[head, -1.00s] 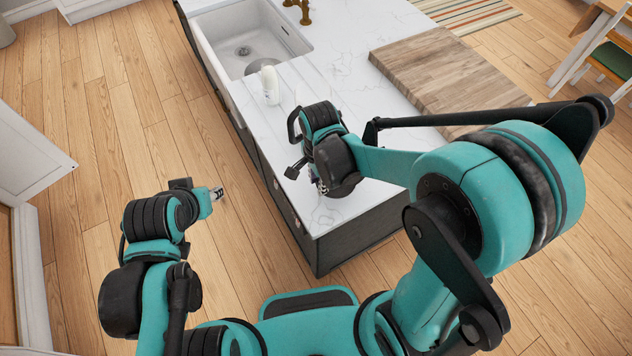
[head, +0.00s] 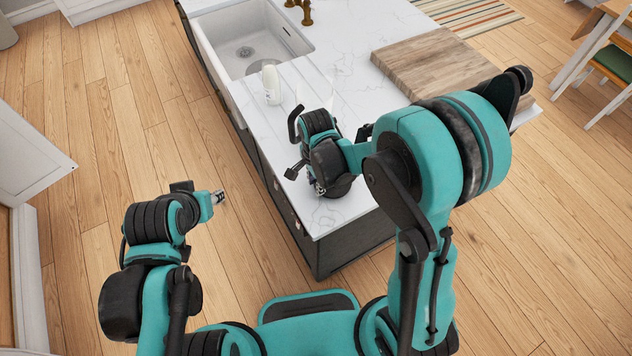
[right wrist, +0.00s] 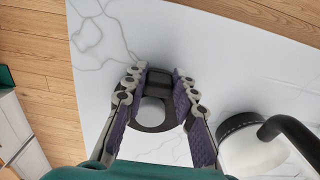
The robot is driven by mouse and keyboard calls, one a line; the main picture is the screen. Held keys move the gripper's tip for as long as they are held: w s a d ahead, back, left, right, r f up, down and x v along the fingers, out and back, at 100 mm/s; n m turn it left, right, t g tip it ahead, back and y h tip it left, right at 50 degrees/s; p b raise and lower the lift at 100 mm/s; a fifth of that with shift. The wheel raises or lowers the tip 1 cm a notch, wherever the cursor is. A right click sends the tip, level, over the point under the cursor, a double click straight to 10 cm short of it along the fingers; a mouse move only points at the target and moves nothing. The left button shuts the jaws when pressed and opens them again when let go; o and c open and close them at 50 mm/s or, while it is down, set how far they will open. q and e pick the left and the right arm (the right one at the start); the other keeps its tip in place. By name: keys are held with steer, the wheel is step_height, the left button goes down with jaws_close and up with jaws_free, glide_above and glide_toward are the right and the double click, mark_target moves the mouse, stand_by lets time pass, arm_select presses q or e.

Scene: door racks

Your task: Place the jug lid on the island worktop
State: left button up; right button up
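In the right wrist view, a dark lid-like piece with a ring shape and pale middle (right wrist: 152,118) sits between the two fingers of my right gripper (right wrist: 158,76). The fingers press on it from both sides; I take it for the jug lid. The marble island worktop (right wrist: 220,50) is behind it; whether they touch I cannot tell. In the head view, my right gripper (head: 320,188) is low over the worktop's near end (head: 345,205), its fingers mostly hidden by the wrist. My left gripper (head: 217,196) is over the floor, left of the island, too small to read.
A white round vessel with a dark handle (right wrist: 252,143), probably the jug, is close right of my right gripper in the wrist view. In the head view, a white bottle (head: 271,84) stands by the sink (head: 245,45). A wooden board (head: 435,68) lies at the right.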

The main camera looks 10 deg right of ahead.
steer(key=o, duration=0.4)
steer(key=shift+r, duration=0.1)
steer(key=shift+r+p, duration=0.35)
step_height(320, 180, up, 11)
steer(key=p, duration=0.3)
steer(key=s+d+r+n+t, duration=0.2)
steer(key=s+d+n, duration=0.1)
steer(key=n, duration=0.1)
steer(key=s+d+r+n+t, duration=0.2)
steer(key=s+d+r+n, duration=0.1)
steer(key=n, duration=0.2)
steer(key=s+d+r+n+t, duration=0.3)
steer(key=d+n, duration=0.1)
steer(key=n, duration=0.1)
steer(key=shift+d+r, duration=0.1)
steer(key=shift+r, duration=0.05)
steer(key=shift+b, duration=0.3)
